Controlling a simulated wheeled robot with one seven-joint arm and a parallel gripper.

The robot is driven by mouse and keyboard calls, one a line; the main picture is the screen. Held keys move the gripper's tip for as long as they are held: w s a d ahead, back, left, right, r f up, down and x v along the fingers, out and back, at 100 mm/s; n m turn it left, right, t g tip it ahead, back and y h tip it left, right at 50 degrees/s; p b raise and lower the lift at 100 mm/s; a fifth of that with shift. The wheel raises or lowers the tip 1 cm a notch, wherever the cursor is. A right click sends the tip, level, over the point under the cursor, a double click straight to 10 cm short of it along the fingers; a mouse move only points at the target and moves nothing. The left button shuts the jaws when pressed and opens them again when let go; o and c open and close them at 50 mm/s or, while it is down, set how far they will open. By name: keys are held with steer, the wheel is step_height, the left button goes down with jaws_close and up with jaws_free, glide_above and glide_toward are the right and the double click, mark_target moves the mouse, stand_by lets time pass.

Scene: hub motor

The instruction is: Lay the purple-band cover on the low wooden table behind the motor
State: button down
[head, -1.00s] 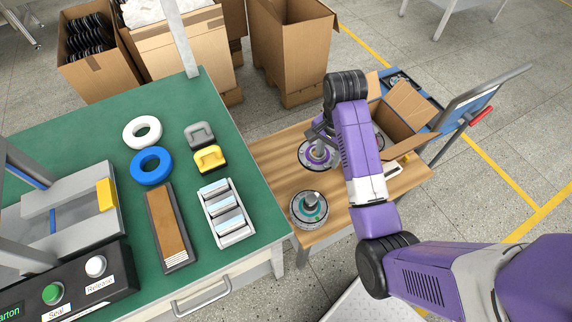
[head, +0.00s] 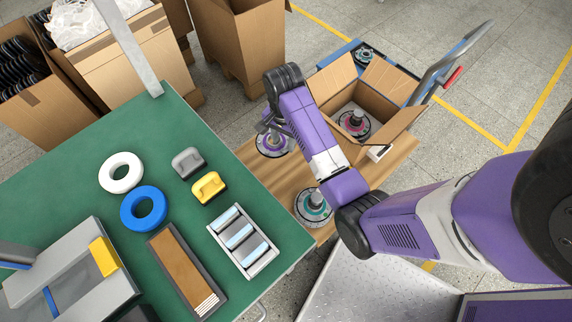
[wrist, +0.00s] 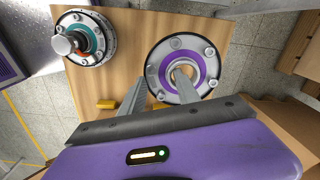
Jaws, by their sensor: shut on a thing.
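The purple-band cover (head: 268,146) is a round metal disc with a purple ring and a central hole. It is at the back-left part of the low wooden table (head: 392,172). In the wrist view the cover (wrist: 157,57) is seen from above, with bolts around its rim. My gripper (wrist: 162,76) is shut on one side of its ring, one finger at the hole and one outside the rim. I cannot tell whether the cover touches the wood. A teal-band motor part (head: 313,207) with an upright shaft stands nearer on the table; it also shows in the wrist view (wrist: 84,38).
An open carton (head: 398,118) with a magenta-band part (head: 354,123) stands at the table's right. A blue cart (head: 345,52) is behind it. The green bench (head: 75,175), with rings and a tray, borders the left. Some bare wood lies between the cover and teal-band part.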

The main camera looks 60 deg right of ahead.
mark_target(284, 168)
step_height(284, 168, down, 15)
steer(key=shift+r+b, duration=0.1)
steer(key=shift+b, duration=0.65)
steer(key=c, duration=0.9)
jaws_free()
step_height(284, 168, up, 12)
steer(key=shift+r+p, duration=0.1)
steer(key=shift+p, duration=0.65)
